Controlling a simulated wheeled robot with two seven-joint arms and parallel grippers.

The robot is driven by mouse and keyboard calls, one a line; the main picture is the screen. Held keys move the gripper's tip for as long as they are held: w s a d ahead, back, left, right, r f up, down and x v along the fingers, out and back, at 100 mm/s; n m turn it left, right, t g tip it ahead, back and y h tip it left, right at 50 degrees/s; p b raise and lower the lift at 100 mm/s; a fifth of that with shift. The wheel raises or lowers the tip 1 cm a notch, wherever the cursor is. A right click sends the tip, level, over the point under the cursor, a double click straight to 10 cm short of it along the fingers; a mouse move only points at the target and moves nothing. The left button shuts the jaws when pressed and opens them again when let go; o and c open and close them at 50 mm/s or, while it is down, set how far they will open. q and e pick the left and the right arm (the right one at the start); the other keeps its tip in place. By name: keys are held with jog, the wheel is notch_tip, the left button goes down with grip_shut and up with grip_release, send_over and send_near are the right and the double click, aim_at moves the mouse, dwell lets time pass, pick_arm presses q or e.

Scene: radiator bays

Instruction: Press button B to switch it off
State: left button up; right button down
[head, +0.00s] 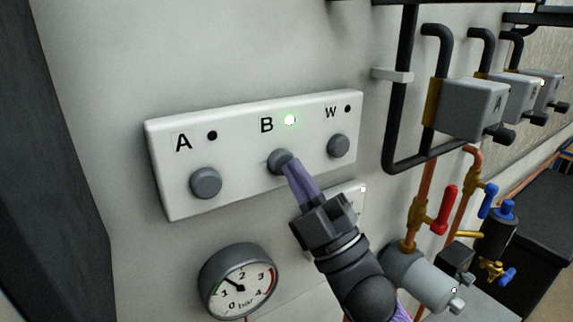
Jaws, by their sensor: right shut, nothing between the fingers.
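A white panel (240,186) on the wall carries three round grey buttons labelled A, B and W. My left gripper is not in view.
A round pressure gauge (238,281) is below the panel. To the right are black pipes (398,90), grey boxes (470,108), copper pipes and a red valve handle (446,208). The wall above the panel is clear.

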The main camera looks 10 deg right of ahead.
jog(key=shift+w+a, duration=0.1)
jog(key=shift+w, duration=0.3)
jog(key=s+d+p, duration=0.1)
jog(key=s+d, duration=0.1)
jog(key=s, duration=0.4)
jog(key=shift+s+d, duration=0.15)
jog(key=shift+s, duration=0.05)
dwell(0.4)
